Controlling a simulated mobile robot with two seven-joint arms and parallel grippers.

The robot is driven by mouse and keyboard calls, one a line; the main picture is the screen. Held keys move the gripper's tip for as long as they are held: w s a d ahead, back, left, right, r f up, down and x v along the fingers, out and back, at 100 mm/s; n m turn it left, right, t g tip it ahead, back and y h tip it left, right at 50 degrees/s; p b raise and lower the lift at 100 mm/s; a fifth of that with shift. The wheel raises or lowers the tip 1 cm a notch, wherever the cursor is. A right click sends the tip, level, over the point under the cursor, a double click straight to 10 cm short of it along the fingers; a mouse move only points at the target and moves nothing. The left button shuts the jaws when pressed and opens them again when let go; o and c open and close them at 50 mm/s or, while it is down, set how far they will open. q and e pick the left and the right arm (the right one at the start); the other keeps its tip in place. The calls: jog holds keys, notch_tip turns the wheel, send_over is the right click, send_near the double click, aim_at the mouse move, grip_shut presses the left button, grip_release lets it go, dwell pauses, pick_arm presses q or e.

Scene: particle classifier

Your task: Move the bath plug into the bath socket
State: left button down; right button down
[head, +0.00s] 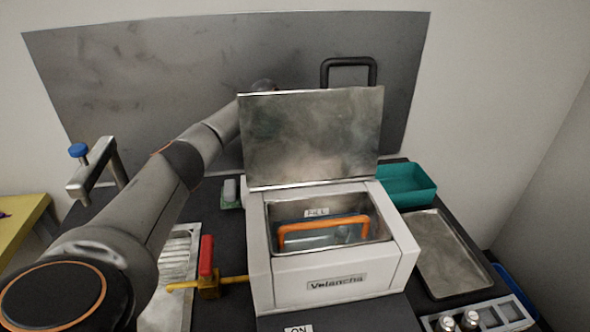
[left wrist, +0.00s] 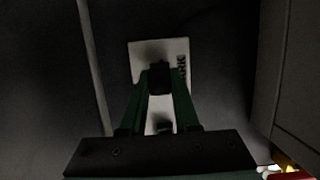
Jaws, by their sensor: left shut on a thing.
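In the head view my left arm reaches from the lower left to behind the raised lid (head: 312,138) of the white water bath (head: 335,284), and its gripper is hidden there. In the left wrist view my left gripper (left wrist: 160,85) has its green fingers closed on a small black piece, apparently the bath plug (left wrist: 160,75). The plug is in front of a white plate (left wrist: 143,50) with dark lettering that seems to end in "ARK". I cannot tell whether the plug touches the plate or sits in a socket. I cannot make out the bath socket. My right gripper is not in view.
An orange handle (head: 323,224) lies across the open bath basin. A red-handled yellow valve (head: 207,268) stands left of the bath. A teal bin (head: 412,184) and a metal tray (head: 447,262) lie to the right. A tap with a blue knob (head: 78,150) stands at left.

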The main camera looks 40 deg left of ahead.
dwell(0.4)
